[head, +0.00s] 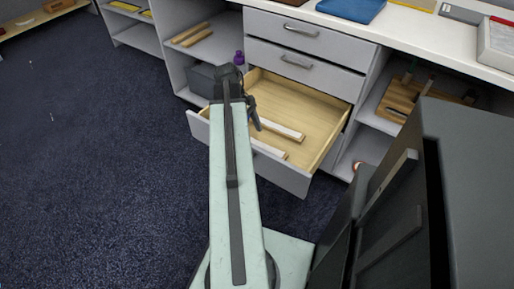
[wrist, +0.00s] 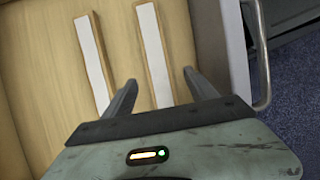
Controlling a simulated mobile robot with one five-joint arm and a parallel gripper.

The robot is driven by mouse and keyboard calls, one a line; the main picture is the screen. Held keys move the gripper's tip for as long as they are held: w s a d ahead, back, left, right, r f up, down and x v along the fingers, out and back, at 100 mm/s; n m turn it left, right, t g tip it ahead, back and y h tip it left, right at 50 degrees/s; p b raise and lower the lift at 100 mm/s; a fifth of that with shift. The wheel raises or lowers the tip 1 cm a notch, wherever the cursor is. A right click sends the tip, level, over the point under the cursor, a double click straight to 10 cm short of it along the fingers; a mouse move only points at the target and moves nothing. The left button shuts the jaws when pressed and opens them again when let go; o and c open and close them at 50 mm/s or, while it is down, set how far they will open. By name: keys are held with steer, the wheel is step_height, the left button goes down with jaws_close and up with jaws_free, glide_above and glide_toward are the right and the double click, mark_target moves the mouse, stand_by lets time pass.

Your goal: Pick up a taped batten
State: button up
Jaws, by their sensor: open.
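Two wooden battens with white upper faces lie in the open drawer (head: 319,112). In the wrist view, one batten (wrist: 153,50) runs between the fingers of my gripper (wrist: 159,77), and the other batten (wrist: 93,62) lies to the left, outside the left finger. In the head view, one batten (head: 284,131) shows just right of my gripper (head: 254,118), and the nearer batten (head: 271,151) is partly hidden by my arm. My gripper is open and empty over the drawer. I cannot tell its exact height above the batten.
The drawer front (head: 283,175) and its handle (wrist: 262,55) edge the space. A purple bottle (head: 239,58) and a grey box (head: 205,79) stand on the shelf to the left. More wooden strips (head: 190,34) lie on a shelf above. Closed drawers (head: 303,66) hang over the open one.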

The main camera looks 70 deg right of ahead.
mark_target(256, 143)
steer(key=b+x, duration=0.3)
steer(key=x, duration=0.1)
steer(key=shift+d+f, duration=0.1)
steer(key=shift+f, duration=0.25)
steer(key=shift+r, duration=0.2)
jaws_close()
step_height(256, 143, up, 10)
steer(key=p, duration=1)
